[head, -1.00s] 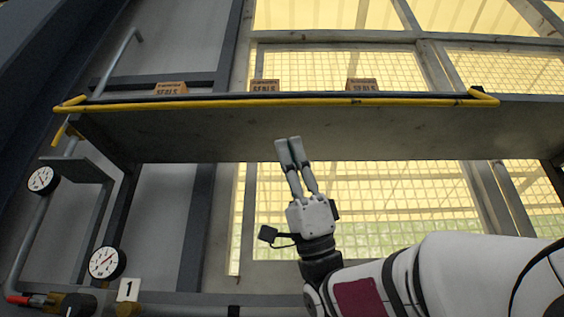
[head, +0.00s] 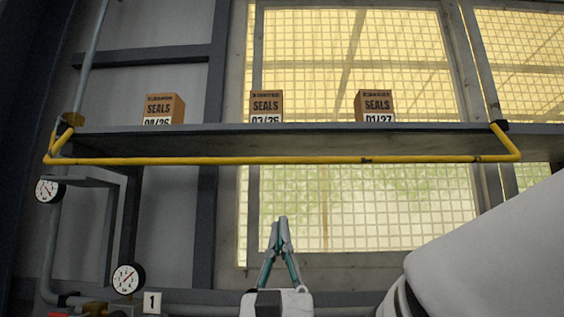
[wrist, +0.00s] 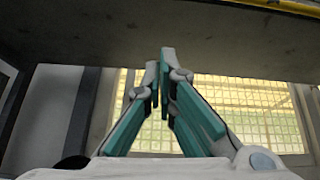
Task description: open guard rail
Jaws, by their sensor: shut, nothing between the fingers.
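The yellow guard rail (head: 280,160) runs along the front of a grey shelf (head: 300,142) in the head view. Its long bar hangs low, slightly under the shelf's front edge, with an arm at each end reaching back to the shelf. A piece of the rail also shows at the top right of the wrist view (wrist: 285,8). My gripper (head: 280,220) is below the rail, apart from it, near the picture's middle. Its fingers point up, shut and empty. In the wrist view the fingertips (wrist: 161,52) lie under the dark underside of the shelf.
Three brown SEALS boxes stand on the shelf: left (head: 163,109), middle (head: 266,106) and right (head: 374,105). Gauges (head: 127,279) and pipes are at the lower left. A mesh window (head: 400,205) is behind. The space around my gripper below the shelf looks free.

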